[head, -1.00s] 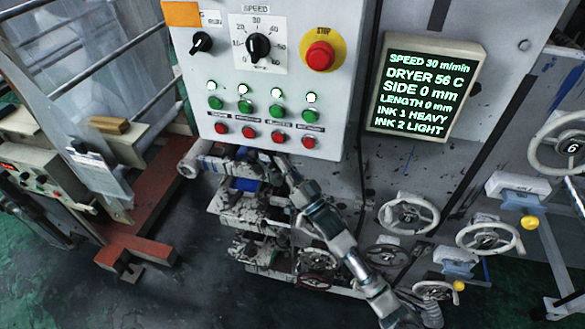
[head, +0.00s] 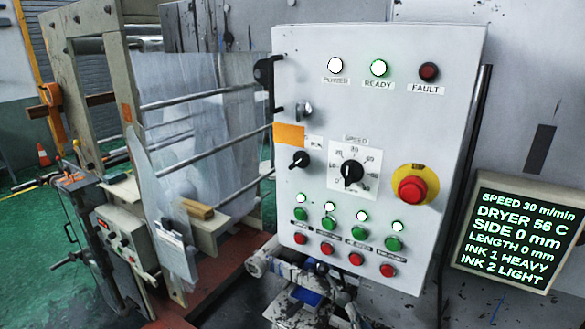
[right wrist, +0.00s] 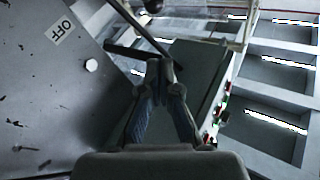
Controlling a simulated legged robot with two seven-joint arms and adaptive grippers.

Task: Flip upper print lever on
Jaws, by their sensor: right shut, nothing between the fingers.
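My right gripper (head: 324,270) is below the control box in the head view, small and partly lost against the machine parts. In the right wrist view its fingertips (right wrist: 163,72) are together, with nothing between them. Just beyond them is a dark bar (right wrist: 128,51), and a thin rod crosses above it. I cannot tell which of these is the print lever, or whether the fingertips touch the bar. An OFF label (right wrist: 60,31) and a pale round knob (right wrist: 91,65) are on the grey wall to the left. My left gripper is out of view.
The control box (head: 455,95) carries lamps, dials, several buttons and a red stop button (head: 412,189). A display (head: 520,235) is at its right. A web of clear film (head: 205,115) runs between rollers at the left. Box buttons show near the gripper in the wrist view (right wrist: 219,112).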

